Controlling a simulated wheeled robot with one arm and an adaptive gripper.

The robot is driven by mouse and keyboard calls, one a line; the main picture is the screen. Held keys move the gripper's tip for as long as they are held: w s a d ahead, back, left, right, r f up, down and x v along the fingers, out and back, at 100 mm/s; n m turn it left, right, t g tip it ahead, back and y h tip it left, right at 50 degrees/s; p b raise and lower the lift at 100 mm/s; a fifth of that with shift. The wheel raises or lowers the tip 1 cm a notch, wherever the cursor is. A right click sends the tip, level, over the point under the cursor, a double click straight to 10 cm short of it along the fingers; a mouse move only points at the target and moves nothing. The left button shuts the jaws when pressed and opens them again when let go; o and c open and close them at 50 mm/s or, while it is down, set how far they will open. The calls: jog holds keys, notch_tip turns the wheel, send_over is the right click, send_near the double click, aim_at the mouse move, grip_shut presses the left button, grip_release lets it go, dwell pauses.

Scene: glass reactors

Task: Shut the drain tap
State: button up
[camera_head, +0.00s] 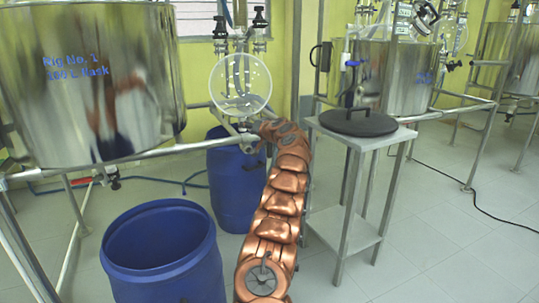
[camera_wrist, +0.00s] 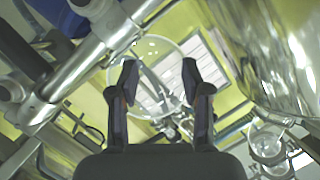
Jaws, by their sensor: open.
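A round clear glass vessel (camera_head: 240,85) hangs on the metal frame left of centre in the head view. A small metal fitting (camera_head: 247,148) sits under it, beside the end of my copper arm; it may be the drain tap, but its handle position is too small to tell. A dark valve (camera_head: 113,184) also hangs under the left steel tank. My gripper (camera_wrist: 159,80) is open and empty in the wrist view. Its two dark fingers point up towards a round glass outline (camera_wrist: 160,48), with fittings (camera_wrist: 170,128) showing between and behind them. In the head view my gripper is mostly hidden by the arm.
Frame rails cross close to the arm's end. A steel tank (camera_head: 85,70) stands left, with an open blue drum (camera_head: 165,225) below it and a second blue drum (camera_head: 236,185) behind. A metal side table (camera_head: 372,137) bearing a dark lid (camera_head: 358,122) stands close right.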

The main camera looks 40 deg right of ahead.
aim_at(271, 146)
jog(key=s+d+f+n+h+b, duration=0.1)
jog(key=s+d+f+b, duration=0.1)
jog(key=d+f+b, duration=0.1)
jog(key=s+d+f+n+t+h+b, duration=0.1)
jog(key=s+d+f+h+b, duration=0.1)
jog(key=d+f+b, duration=0.1)
jog(key=s+d+f+n+h+b, duration=0.1)
jog(key=s+d+f+n+b, duration=0.1)
jog(key=f+b, duration=0.1)
jog(key=shift+d+f+t+b, duration=0.3)
jog(key=shift+d+b, duration=0.1)
jog(key=shift+w+d+f, duration=0.15)
jog(key=shift+w, duration=0.15)
jog(key=shift+w+d, duration=0.25)
jog(key=shift+w, duration=0.8)
jog(key=shift+w+d, duration=0.5)
jog(key=shift+w, duration=0.75)
